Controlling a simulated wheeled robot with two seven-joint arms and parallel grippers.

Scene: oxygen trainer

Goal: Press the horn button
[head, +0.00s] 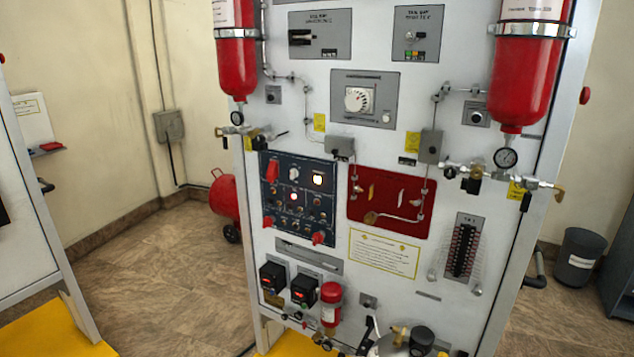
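The trainer is a tall white panel (455,130) standing ahead of me. A dark blue control panel (284,205) at its left middle carries red switch covers, small switches, a lit white light (318,180) and a lit red light (293,197). A small grey plate with a dark round fitting (273,94) is at the upper left, and a similar one (476,115) is at the upper right. The labels are too small to read, so I cannot tell which control is the horn button. Neither gripper shows in the head view.
Red cylinders (237,65) (520,75) with gauges and valves stick out at both sides. A red plate with tubing (388,205) is in the middle. Another panel (25,210) stands at far left, a bin (578,258) at right. Tiled floor (150,270) is open between the panels.

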